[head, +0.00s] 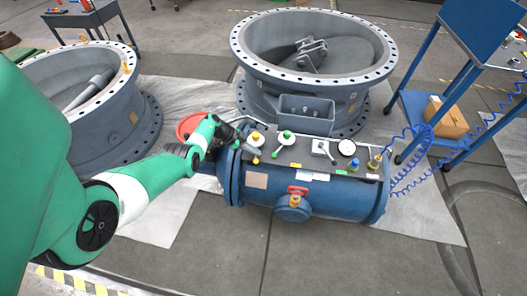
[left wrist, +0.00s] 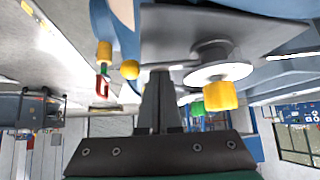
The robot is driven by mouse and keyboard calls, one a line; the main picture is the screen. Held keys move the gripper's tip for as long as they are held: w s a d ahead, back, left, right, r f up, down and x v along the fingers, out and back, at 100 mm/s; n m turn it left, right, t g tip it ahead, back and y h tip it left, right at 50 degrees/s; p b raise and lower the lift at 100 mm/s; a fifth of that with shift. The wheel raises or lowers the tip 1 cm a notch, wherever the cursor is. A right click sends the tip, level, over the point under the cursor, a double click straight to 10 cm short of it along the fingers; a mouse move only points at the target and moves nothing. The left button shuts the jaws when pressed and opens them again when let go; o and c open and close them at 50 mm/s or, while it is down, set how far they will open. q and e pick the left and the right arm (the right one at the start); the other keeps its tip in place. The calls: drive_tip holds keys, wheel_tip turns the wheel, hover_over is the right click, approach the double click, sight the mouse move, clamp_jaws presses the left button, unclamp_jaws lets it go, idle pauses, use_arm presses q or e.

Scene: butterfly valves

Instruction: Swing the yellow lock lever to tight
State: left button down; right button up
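The yellow lock lever has a yellow knob (head: 256,137) on a pale round hub at the left end of the panel on the blue tank (head: 330,197). A small yellow ball end (head: 256,160) shows just in front of it. In the left wrist view the hub's yellow knob (left wrist: 221,95) is right of my fingers, and the yellow ball (left wrist: 130,69) is left of them. A thin rod seems to run between these past the fingertips. My left gripper (head: 240,147) is at the lever; its dark fingers (left wrist: 162,75) look shut together. Contact is unclear. My right gripper is out of view.
A green-knobbed control (head: 286,136), a white lever (head: 324,148) and a gauge (head: 346,148) sit right along the panel. A red-handled valve (head: 296,199) is on the tank's front. A red handwheel (head: 192,126) is behind my wrist. A large flanged ring (head: 240,60) stands behind.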

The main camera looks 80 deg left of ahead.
use_arm(q)
drive_tip(key=shift+s, duration=0.3)
drive_tip(key=shift+s+a, duration=0.2)
drive_tip(key=shift+s, duration=0.3)
drive_tip(key=shift+s+a+f, duration=0.1)
drive_tip(key=shift+s+a, duration=0.45)
drive_tip(key=shift+s, duration=0.2)
drive_tip(key=shift+a, duration=0.1)
